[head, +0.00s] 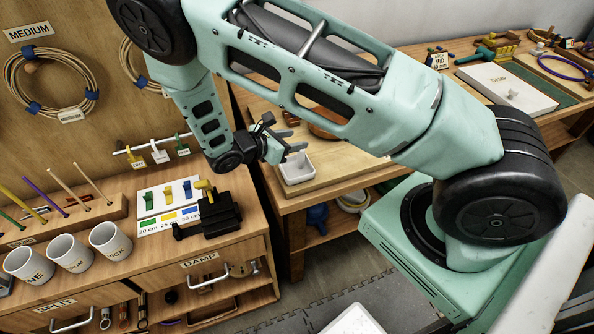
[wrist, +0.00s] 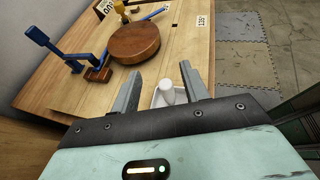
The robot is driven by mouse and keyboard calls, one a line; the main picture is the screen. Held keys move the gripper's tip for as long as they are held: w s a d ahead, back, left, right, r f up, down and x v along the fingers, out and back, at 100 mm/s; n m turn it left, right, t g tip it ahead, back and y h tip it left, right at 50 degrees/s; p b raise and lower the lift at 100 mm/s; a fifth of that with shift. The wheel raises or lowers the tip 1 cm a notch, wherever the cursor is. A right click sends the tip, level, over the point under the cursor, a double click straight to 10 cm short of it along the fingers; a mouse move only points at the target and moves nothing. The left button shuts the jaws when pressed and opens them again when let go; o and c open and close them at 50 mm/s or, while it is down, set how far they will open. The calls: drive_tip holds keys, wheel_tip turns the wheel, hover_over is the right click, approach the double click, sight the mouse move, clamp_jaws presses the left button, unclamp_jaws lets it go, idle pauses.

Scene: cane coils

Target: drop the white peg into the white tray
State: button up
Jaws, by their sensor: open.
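The white peg (wrist: 167,91) shows between my two fingers in the wrist view, pale and rounded. The white tray (wrist: 156,98) lies directly behind and around it in that view. In the head view the small white tray (head: 298,181) sits on the front left part of the wooden bench, just below my gripper (head: 294,140). My gripper is open, with a finger on either side of the peg in the wrist view (wrist: 161,76) and a gap beside it. I cannot tell whether the peg rests on the tray floor. The peg is not clear in the head view.
A round brown wooden block (wrist: 134,42) and a blue lever tool (wrist: 62,50) stand on the bench beyond the tray. A black clamp block (head: 218,213) and white cups (head: 110,240) stand on the left cabinet. A gap separates cabinet and bench.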

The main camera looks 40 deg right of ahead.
drive_tip(key=b+v, duration=0.5)
drive_tip(key=v, duration=1.1)
drive_tip(key=shift+a, duration=0.1)
drive_tip(key=s+a+r+m+y+b, duration=0.2)
drive_tip(key=s+m+y, duration=0.3)
drive_tip(key=s, duration=0.7)
drive_tip(key=s+a+r+m+y+b, duration=0.2)
drive_tip(key=s+a+r+m+y, duration=0.1)
drive_tip(key=s+y, duration=0.6)
drive_tip(key=s+a+m, duration=0.1)
drive_tip(key=s+m, duration=0.1)
drive_tip(key=shift+s+m, duration=0.3)
drive_tip(key=shift+s, duration=0.1)
drive_tip(key=shift+a+r, duration=0.1)
